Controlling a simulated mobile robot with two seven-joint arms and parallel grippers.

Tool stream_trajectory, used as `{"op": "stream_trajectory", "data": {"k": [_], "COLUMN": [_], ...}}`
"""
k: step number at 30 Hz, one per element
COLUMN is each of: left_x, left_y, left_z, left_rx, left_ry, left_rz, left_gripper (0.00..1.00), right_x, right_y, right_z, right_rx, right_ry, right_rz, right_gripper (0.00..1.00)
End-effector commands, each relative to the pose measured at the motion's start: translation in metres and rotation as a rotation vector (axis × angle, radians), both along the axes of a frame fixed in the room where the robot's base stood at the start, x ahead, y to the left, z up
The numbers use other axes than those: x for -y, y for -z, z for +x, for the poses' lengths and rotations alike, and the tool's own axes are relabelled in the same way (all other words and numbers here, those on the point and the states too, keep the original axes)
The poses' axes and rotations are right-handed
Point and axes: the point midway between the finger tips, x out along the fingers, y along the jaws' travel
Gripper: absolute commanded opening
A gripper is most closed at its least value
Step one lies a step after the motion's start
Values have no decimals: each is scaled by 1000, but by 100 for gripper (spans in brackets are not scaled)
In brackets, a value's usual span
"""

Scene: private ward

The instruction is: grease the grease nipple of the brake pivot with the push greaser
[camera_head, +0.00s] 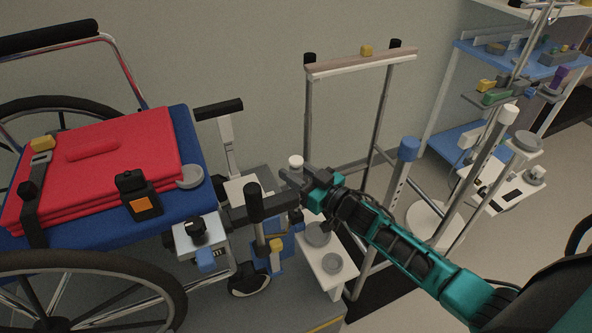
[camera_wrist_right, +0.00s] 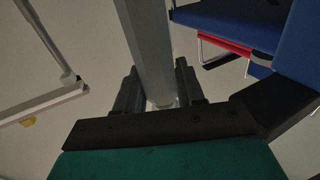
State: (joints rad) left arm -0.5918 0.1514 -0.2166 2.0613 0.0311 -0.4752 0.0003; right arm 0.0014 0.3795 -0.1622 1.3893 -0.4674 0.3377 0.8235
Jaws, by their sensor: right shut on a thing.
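My right gripper (camera_head: 290,180) comes in from the right, beside the front of the wheelchair. Its fingers (camera_wrist_right: 158,95) are shut around a grey straight-sided body, which looks like the push greaser (camera_wrist_right: 147,45). A white round cap (camera_head: 296,161) shows just behind the fingers in the head view; I cannot tell whether it belongs to the greaser. A dark bar (camera_head: 262,208) and an upright black-knobbed lever (camera_head: 254,192), probably the brake, are just left of the gripper. The grease nipple is too small or hidden to make out. My left gripper is not in view.
The wheelchair (camera_head: 100,250) fills the left, with a folded red cloth (camera_head: 100,165) on its blue seat. A white stand with grey round dishes (camera_head: 333,264) is below my right arm. A tall frame (camera_head: 360,66) stands behind, and a blue-shelved rack (camera_head: 520,62) is at right.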

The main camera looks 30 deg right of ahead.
Motion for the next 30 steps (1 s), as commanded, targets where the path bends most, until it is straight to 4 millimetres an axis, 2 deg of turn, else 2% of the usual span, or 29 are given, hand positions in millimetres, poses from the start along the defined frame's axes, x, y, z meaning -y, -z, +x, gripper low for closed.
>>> {"op": "stream_trajectory", "data": {"k": [14, 30], "left_x": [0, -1], "left_y": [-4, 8], "left_z": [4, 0], "left_rx": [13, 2], "left_ry": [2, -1], "left_rz": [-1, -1], "left_gripper": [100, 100], "right_x": [0, -1], "right_y": [2, 12], "right_z": [0, 0], "right_rx": [3, 3], "right_ry": [-1, -1], "right_rz": [1, 1], "right_gripper": [0, 0]}}
